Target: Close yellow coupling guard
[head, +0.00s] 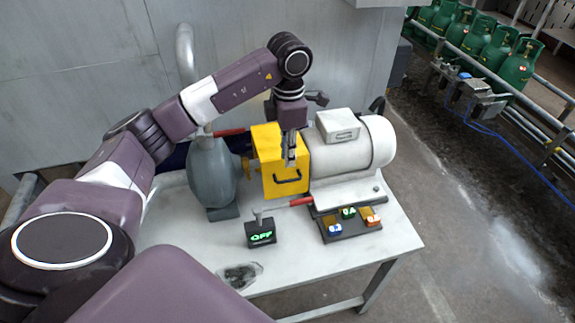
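The yellow coupling guard (274,184) is a box-shaped cover on the white table, between the grey pump and the pale motor. A black handle (287,180) is on its front face, near the lower edge. My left gripper (290,163) points down in front of the guard's right side, just above the handle, and hides part of the guard. The fingers look close together, but I cannot tell whether they are open, shut or touching the guard. My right gripper is not in view.
The grey pump (212,172) stands left and the pale motor (345,146) right. In front are an OFF display box (261,233), a red-handled lever (290,203) and a small block tray (345,232). The table's (310,265) front is mostly clear. Green gas cylinders (515,66) stand at the far right.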

